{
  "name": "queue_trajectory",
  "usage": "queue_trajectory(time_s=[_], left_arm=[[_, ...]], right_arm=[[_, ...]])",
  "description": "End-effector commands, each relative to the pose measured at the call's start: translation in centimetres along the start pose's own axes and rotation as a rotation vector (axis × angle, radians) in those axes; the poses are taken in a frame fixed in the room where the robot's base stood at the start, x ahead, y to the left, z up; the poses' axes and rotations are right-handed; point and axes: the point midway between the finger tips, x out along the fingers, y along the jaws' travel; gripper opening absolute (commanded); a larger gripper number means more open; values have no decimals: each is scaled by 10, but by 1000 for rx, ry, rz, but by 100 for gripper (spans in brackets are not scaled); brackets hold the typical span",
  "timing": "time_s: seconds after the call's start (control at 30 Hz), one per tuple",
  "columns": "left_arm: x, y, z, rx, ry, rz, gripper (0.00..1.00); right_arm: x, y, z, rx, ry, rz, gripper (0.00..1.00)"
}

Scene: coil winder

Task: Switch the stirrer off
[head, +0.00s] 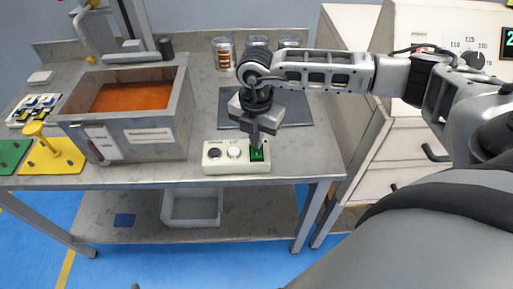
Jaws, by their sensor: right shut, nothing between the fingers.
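A cream control box (225,167) sits at the front edge of the bench. It has a black knob (215,153), a white round button (234,152) and a green rocker switch (257,155) at its right end. My right gripper (256,143) points down, shut and empty, with its tips right at the green switch and hiding part of it. I cannot tell whether the tips touch the switch. A grey tank (181,125) of orange liquid (132,96) stands left of the box, with a metal stand (98,35) behind it. My left gripper is out of view.
A dark mat (295,108) lies behind the box, with several glass jars (223,52) beyond it. A yellow fixture (53,155) and a green plate (12,155) are at the left. A cabinet (385,185) with a dial panel stands at the right. A tray (192,207) rests on the lower shelf.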

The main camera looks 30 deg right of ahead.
Motion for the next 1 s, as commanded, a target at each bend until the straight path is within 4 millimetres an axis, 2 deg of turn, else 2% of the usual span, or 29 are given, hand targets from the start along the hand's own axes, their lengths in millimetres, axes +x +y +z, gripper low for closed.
queue_trajectory(time_s=[0.8, 1.0], left_arm=[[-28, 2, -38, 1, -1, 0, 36], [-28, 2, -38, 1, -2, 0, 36]], right_arm=[[-67, 0, 0, 1, -1, 1, 0], [-68, 0, 0, 0, -1, 1, 0]])
